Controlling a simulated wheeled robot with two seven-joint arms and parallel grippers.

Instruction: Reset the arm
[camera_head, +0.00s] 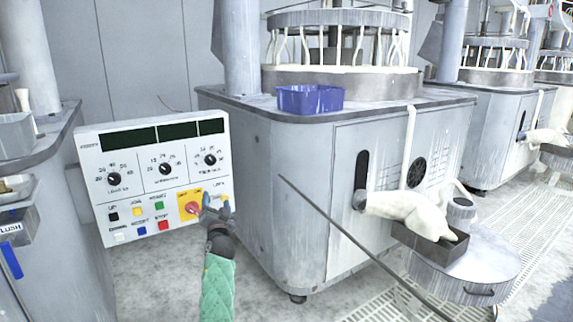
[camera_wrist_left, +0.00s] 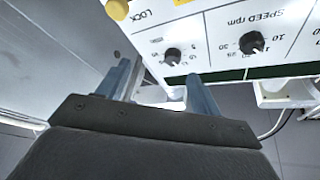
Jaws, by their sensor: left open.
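My left gripper (camera_head: 217,205) is in front of the lower right of a white control panel (camera_head: 150,195), close to a red knob on a yellow plate (camera_head: 191,208). Its arm has a green padded sleeve and comes up from the bottom. In the left wrist view the two blue-grey fingers (camera_wrist_left: 160,88) are apart with nothing between them. The panel (camera_wrist_left: 215,50) shows there upside down, with dials and a yellow piece (camera_wrist_left: 117,9) at the top. Whether the fingers touch the panel cannot be told. My right gripper is not in view.
A grey polishing machine (camera_head: 300,190) stands right of the panel, with a blue bin (camera_head: 310,98) on its top. A thin dark rod (camera_head: 350,238) slants across its front. A round grey drum (camera_head: 463,265) stands at the right. Another machine's edge (camera_head: 45,150) is at left.

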